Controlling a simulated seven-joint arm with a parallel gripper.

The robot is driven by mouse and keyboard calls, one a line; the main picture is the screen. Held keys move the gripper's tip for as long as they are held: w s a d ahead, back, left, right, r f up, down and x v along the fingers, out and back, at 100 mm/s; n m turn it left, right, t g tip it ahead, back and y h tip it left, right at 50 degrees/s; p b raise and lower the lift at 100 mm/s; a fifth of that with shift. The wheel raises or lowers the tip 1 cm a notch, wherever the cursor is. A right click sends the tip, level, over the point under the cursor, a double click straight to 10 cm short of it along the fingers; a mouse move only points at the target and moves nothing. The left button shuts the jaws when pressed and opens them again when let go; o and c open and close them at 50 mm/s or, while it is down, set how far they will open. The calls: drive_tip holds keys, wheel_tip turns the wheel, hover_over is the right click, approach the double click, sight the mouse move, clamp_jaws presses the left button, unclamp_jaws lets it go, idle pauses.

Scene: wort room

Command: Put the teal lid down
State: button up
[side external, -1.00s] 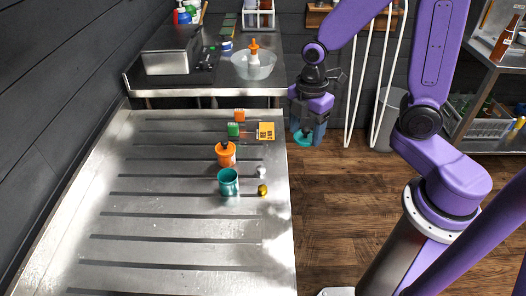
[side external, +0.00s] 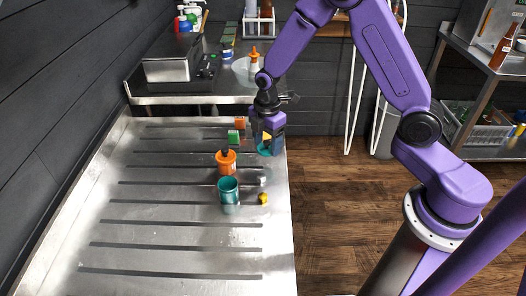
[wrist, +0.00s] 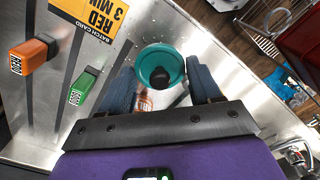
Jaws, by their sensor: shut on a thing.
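My gripper (side external: 267,146) hangs over the far right part of the steel table. It is shut on the teal lid (side external: 264,151), a round lid held low between the fingers. In the wrist view the teal lid (wrist: 160,66) shows its dark knob between the two fingertips of my gripper (wrist: 162,80). I cannot tell whether the lid touches the table.
Orange (side external: 240,122) and green (side external: 234,137) blocks stand left of my gripper. A yellow batch card (wrist: 88,22) lies beside them. A silver piece (side external: 262,180) and a gold piece (side external: 263,198) lie right of the teal pot. The near table (side external: 170,262) is clear.

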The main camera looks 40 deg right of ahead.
sight(263, 145)
drive_tip(key=shift+w+f, duration=0.55)
drive_tip(key=shift+f, duration=0.15)
drive_tip(key=shift+w+a+f, duration=0.1)
drive_tip(key=shift+w+f, duration=0.05)
drive_tip(key=shift+f, duration=1.45)
drive_tip(key=shift+f, duration=0.1)
drive_tip(key=o, duration=1)
drive_tip(key=shift+f, duration=0.1)
drive_tip(key=shift+o, duration=0.2)
wheel_tip(263, 145, up, 11)
drive_tip(key=shift+r, duration=0.75)
